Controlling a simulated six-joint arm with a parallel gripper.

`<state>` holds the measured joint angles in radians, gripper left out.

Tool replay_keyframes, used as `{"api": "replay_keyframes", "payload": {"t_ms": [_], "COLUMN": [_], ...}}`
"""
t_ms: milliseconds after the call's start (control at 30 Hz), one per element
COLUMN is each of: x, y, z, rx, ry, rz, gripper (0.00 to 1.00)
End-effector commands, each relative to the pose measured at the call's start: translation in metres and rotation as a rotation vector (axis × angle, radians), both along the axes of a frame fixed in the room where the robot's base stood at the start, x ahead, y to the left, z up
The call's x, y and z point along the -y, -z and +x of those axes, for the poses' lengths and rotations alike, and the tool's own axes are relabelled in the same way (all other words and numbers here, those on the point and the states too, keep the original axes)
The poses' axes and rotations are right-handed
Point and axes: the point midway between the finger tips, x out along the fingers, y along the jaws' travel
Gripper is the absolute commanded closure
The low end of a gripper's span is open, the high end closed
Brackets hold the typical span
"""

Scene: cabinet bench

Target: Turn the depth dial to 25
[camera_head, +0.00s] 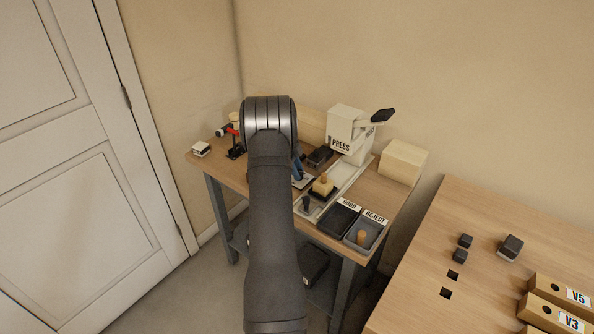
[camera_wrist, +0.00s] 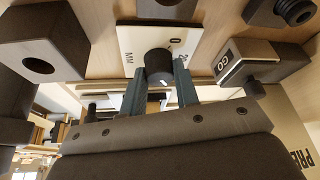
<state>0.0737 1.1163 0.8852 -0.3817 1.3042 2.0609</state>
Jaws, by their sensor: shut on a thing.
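A short white line on the knob points toward the lower right of the picture. My gripper (camera_wrist: 159,72) has one finger on each side of the knob and is shut on it. In the head view my arm hides the dial and most of the gripper.
A dark "GO" button block (camera_wrist: 240,64) sits close right of the dial, and a dark block with a hole (camera_wrist: 42,52) at left. In the head view the press (camera_head: 344,124) stands behind; the GOOD tray (camera_head: 338,220) and REJECT tray (camera_head: 378,234) are at the bench's front right.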

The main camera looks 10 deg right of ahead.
Motion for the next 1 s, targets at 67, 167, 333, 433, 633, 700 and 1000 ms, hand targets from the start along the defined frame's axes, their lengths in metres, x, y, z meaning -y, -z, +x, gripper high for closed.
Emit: {"api": "replay_keyframes", "payload": {"t_ms": [67, 167, 333, 433, 633, 700, 1000], "x": [-0.0015, -0.0016, -0.0018, -0.0019, -0.0019, -0.0020, -0.0010], "y": [0.0015, 0.0016, 0.0015, 0.0014, 0.0014, 0.0015, 0.0009], "z": [0.0002, 0.0003, 0.0005, 0.0004, 0.0004, 0.0005, 0.0007], "rx": [-0.001, -0.001, -0.001, -0.001, -0.001, -0.001, 0.000], "ry": [0.033, 0.067, 0.098, 0.106, 0.108, 0.108, 0.108], "rz": [0.003, 0.003, 0.004, 0.004, 0.004, 0.004, 0.002], "gripper": [0.95, 0.95, 0.95, 0.95, 0.95, 0.95, 0.50]}}
